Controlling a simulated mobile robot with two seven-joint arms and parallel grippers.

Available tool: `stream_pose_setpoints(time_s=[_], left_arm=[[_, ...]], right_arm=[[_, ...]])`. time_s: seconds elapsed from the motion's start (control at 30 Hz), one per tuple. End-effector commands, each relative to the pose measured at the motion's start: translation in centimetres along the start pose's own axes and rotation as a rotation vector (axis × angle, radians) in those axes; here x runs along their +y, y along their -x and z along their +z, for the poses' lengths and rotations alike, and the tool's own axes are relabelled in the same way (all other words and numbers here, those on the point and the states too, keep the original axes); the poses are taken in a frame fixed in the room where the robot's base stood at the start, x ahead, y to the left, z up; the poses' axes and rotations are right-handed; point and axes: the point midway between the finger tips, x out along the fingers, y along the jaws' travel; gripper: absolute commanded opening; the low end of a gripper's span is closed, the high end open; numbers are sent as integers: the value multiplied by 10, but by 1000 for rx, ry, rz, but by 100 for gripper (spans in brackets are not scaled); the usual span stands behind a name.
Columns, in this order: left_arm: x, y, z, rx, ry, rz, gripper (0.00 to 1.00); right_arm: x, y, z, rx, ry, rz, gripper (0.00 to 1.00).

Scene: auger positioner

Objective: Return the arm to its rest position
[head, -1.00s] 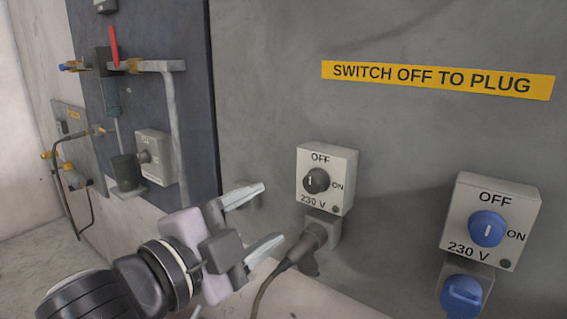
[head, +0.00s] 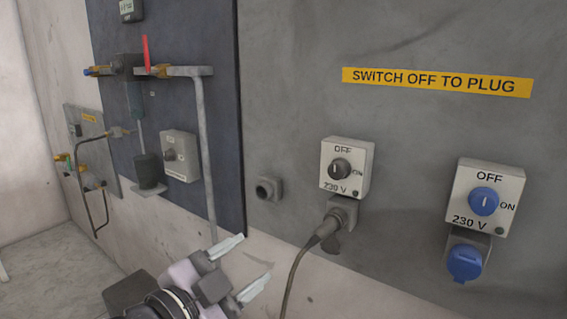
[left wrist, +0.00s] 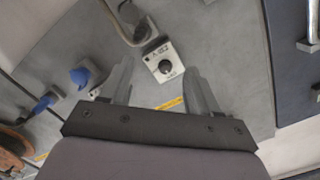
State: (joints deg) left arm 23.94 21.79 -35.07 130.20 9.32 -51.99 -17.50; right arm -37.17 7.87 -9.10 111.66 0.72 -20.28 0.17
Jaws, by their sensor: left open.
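My left gripper (head: 255,258) is low in the head view, open and empty, with its two pale fingers pointing up and right. It is left of the black cable and below the grey switch box with the black knob (head: 340,169), clear of both in the picture. In the left wrist view my open fingers (left wrist: 157,68) frame a switch box with a dark knob (left wrist: 166,66), seen beyond them, and nothing is between them. My right gripper is out of view.
A black plug (head: 331,225) sits in the socket below the black-knob box, its cable hanging down. A blue-knob box (head: 485,198) with a blue-capped socket (head: 465,262) is at right. A dark panel (head: 222,130) carries a pipe with a red lever (head: 147,53).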

Motion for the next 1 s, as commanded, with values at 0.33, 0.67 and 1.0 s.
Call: stream_pose_setpoints(time_s=[0.33,0.67,1.0], left_arm=[[76,18,137,-209,422,-25,61],[178,103,258,-478,725,-93,61],[237,178,306,-638,843,-140,61]], right_arm=[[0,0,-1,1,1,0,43],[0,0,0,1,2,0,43],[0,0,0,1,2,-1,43]])
